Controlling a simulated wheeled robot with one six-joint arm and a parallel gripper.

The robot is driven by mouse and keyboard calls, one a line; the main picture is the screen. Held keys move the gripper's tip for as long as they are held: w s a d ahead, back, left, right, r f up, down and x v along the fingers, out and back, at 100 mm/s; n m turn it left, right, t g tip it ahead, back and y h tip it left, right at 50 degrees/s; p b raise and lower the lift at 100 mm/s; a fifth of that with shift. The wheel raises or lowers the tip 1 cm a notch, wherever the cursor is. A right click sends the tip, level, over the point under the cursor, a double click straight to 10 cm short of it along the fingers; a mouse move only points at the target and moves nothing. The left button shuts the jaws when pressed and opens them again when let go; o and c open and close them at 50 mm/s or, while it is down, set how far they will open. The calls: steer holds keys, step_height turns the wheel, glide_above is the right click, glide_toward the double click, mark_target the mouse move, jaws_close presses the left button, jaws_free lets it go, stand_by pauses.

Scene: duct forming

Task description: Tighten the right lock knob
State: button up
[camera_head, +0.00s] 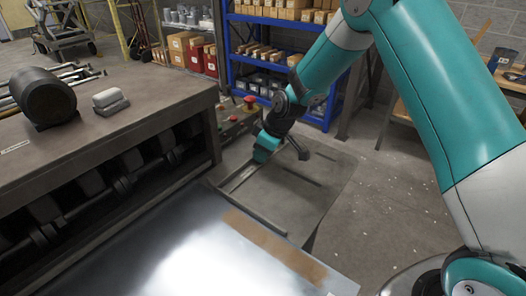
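My teal arm reaches down from the upper right to the right end of the machine (215,150). My gripper (284,152) is at the arm's dark lower end, beside the machine's right end and in front of a small control box. It is small and partly turned away, so its finger opening is unclear. I cannot make out the right lock knob; it may be hidden by the gripper or the machine's end. A red knob-like button (250,100) shows on the control box, left of and behind the gripper.
A shiny metal sheet (190,250) with a brown strip lies in front of the machine. A dark cylinder (43,96) and grey blocks (110,102) rest on the machine top. Blue shelving (232,50) with boxes stands behind. The floor at right is mostly clear.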

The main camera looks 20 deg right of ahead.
jaws_close()
steer(key=shift+f+m+h+b, duration=0.1)
steer(key=shift+m+h+b, duration=0.2)
steer(key=shift+m+b, duration=0.45)
steer(key=shift+s+m+t, duration=0.1)
steer(key=shift+m+t, duration=0.3)
steer(key=shift+m, duration=0.45)
jaws_free()
steer(key=shift+r, duration=0.2)
